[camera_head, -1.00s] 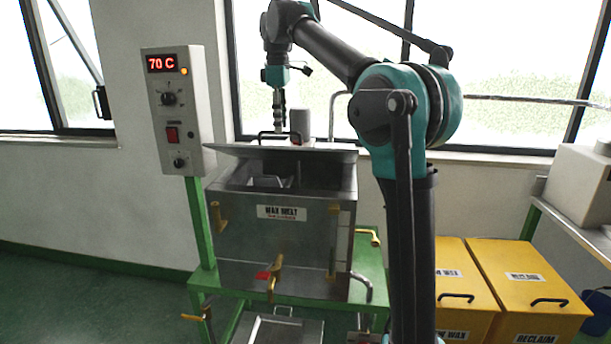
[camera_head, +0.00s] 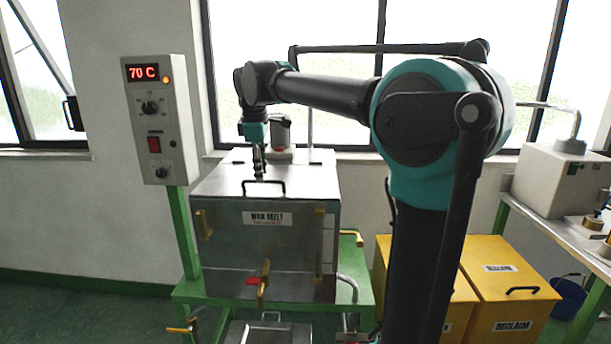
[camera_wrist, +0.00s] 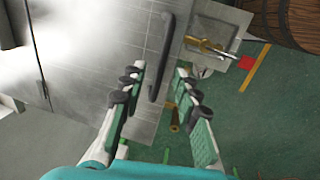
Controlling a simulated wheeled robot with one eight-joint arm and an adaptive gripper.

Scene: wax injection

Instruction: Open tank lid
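The wax melt tank (camera_head: 285,260) is a steel box on a green stand. Its lid (camera_head: 305,175) lies flat over the top, and no opening shows. A dark bar handle (camera_head: 263,182) stands near the lid's front edge; it also shows in the wrist view (camera_wrist: 167,55). My gripper (camera_head: 258,172) points down just above and behind the handle. In the wrist view, the fingers of my gripper (camera_wrist: 160,72) are apart, with the near end of the handle appearing between them. I cannot tell whether they touch it.
A control box (camera_head: 160,120) reading 70 C stands on a green post left of the tank. A grey cylinder (camera_head: 281,132) stands behind the lid. Yellow reclaim bins (camera_head: 512,290) and a bench (camera_head: 570,215) are at the right. Brass valves (camera_head: 263,285) stick out in front.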

